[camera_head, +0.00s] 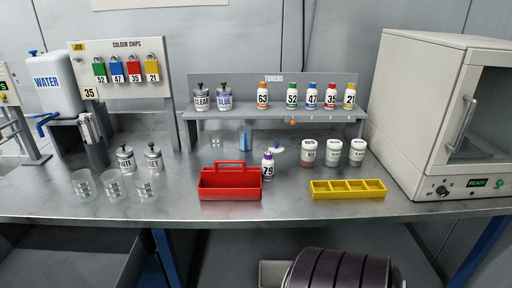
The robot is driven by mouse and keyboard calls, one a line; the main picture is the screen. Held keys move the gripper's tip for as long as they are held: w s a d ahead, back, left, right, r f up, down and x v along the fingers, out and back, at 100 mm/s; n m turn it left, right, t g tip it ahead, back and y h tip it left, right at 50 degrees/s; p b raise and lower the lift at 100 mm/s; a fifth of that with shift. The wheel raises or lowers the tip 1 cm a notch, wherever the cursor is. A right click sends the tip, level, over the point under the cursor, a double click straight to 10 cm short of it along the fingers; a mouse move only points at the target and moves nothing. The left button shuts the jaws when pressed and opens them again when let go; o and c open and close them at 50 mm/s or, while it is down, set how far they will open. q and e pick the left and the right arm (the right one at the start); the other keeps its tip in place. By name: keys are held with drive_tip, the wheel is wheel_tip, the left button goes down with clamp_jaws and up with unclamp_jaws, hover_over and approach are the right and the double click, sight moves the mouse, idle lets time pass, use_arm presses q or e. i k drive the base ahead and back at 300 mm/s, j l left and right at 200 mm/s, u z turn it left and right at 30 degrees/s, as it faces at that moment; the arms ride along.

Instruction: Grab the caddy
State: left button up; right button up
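The caddy (230,185) is a red open box with an arched red handle (230,163) across its top. It stands upright on the metal bench near its front edge, left of the middle of the view. I see nothing sticking out of it, but its inside is mostly hidden by its front wall. Neither of my grippers is in view, and nothing touches the handle.
Bottle 79 (267,168) stands close at the caddy's right. A yellow compartment tray (348,189) and several lidded tubs (332,152) are further right. Clear beakers (114,186) stand left. A toner shelf (275,113) is behind, an oven (435,120) right. Bare bench (180,200) lies left of the caddy.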

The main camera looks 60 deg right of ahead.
sight(215, 183)
drive_tip(key=z, duration=1.8)
